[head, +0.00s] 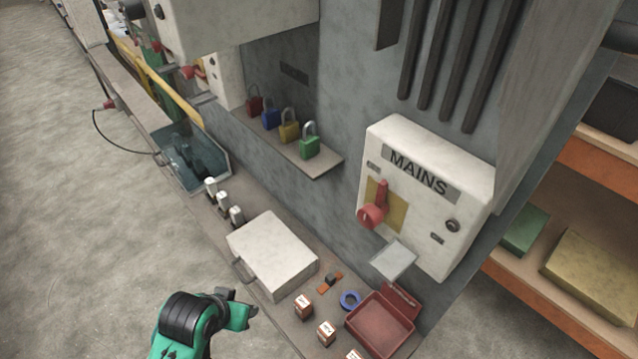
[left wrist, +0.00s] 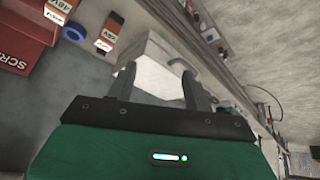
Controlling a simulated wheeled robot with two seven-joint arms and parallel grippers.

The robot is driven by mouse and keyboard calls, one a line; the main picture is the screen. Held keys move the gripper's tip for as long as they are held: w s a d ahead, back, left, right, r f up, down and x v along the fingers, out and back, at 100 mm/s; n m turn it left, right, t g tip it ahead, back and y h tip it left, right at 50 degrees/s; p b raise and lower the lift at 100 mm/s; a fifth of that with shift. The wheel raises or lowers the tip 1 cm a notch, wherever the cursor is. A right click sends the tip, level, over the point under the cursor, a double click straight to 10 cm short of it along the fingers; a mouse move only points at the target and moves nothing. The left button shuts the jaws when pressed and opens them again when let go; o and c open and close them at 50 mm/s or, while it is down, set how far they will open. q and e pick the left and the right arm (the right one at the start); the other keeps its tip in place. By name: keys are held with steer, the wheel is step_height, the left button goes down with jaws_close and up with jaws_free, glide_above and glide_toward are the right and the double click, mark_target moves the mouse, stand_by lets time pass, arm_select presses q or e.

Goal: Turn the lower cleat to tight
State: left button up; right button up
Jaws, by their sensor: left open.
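I cannot pick out a cleat for certain in either view. The MAINS box (head: 425,195) on the grey panel carries a red rotary handle (head: 375,208) on a yellow plate, with its lever pointing up. My left gripper (head: 248,308) is low in the head view, at the near edge of the ledge, just in front of a white box (head: 272,255). In the left wrist view its two fingers stand apart, with the white box (left wrist: 160,73) beyond them and nothing visibly held. My right gripper is not in view.
Red, blue, yellow and green padlocks (head: 309,143) stand on a small shelf. The ledge holds small labelled boxes (head: 326,333), a blue ring (head: 350,300), an open red box (head: 378,325) and a grey-blue bin (head: 190,160). The floor at left is clear.

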arm_select(q)
steer(key=w+d+r+m+t+h, duration=0.15)
steer(key=w+d+r, duration=0.25)
steer(key=r, duration=0.8)
steer(key=w+d+r+t+h, duration=0.2)
steer(key=w+d+r+t, duration=0.15)
steer(key=r, duration=0.85)
steer(key=w+d+r+m+t+h, duration=0.1)
steer(key=w+d+r+h, duration=0.2)
steer(key=r, duration=1)
steer(key=s+d+r+m+h, duration=0.2)
steer(key=s+d+r, duration=0.15)
steer(key=r, duration=0.55)
steer(key=s+d+r+m+t+h, duration=0.15)
steer(key=s+r, duration=0.25)
steer(key=r, duration=0.4)
steer(key=s+d+r+m+h, duration=0.1)
steer(key=s+d+r+m, duration=0.25)
steer(key=r, duration=0.55)
steer(key=p+x, duration=0.8)
steer(key=x, duration=0.5)
steer(key=shift+s+d, duration=0.3)
steer(key=c, duration=1)
